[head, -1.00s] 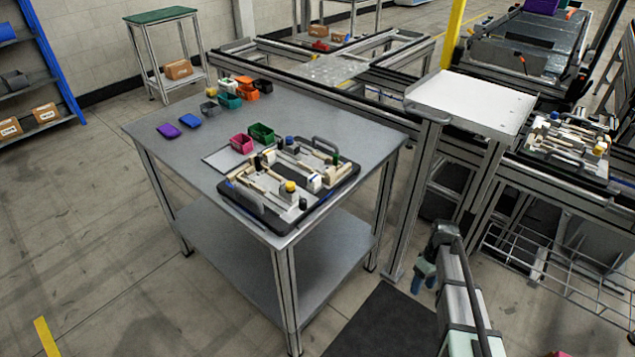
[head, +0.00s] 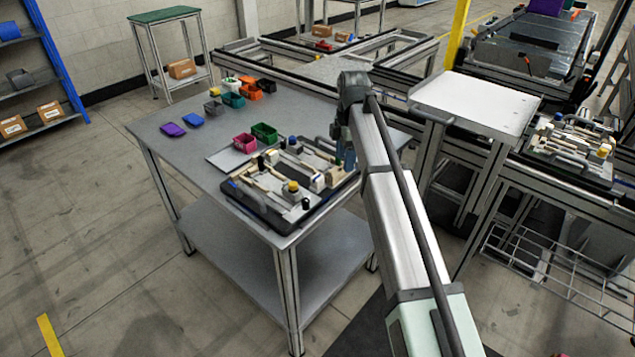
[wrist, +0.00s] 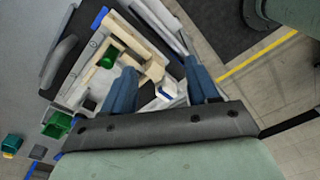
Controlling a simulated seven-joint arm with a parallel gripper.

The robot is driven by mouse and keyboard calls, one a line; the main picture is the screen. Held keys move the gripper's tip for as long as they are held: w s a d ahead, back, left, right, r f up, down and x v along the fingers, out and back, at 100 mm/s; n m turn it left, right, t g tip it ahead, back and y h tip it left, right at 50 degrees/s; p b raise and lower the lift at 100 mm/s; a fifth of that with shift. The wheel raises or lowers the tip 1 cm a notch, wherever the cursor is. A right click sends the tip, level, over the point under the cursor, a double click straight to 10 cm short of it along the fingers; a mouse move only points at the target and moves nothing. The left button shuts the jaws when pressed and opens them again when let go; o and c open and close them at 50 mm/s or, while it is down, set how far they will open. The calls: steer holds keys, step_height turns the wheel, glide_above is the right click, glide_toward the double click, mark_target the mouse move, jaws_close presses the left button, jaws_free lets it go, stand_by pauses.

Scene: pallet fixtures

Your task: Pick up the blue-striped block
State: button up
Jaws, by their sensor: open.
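The blue-striped block, white with a blue stripe, stands on the pallet fixture in the head view (head: 317,183) and shows in the wrist view (wrist: 167,91). The fixture has a black base (head: 262,212) and lies on the grey table. My gripper (head: 345,152) is above the fixture's right edge, up and to the right of the block in the head view. In the wrist view its two blue fingers (wrist: 160,68) are spread, and the block appears between them, nearer the palm edge. Nothing is held. The height gap to the block is hard to tell.
The fixture carries wooden strips, a yellow-topped part (head: 293,187) and a green cylinder (wrist: 107,57). Green (head: 264,132) and magenta (head: 245,142) bins stand behind it. Purple and blue trays lie further left. A raised white platform (head: 475,103) stands to the right. The left table front is clear.

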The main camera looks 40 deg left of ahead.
steer(key=s+a+r+n, duration=0.4)
steer(key=s+r+n, duration=0.1)
steer(key=r+n, duration=0.15)
glide_above(317, 177)
steer(key=shift+t, duration=0.3)
steer(key=f, duration=0.7)
steer(key=shift+w+f, duration=0.25)
steer(key=shift+w, duration=0.15)
steer(key=shift+s+f, duration=0.2)
steer(key=shift+f, duration=1.15)
steer(key=shift+s+f, duration=0.15)
steer(key=shift+f, duration=1.15)
steer(key=shift+c, duration=0.2)
steer(key=c, duration=1)
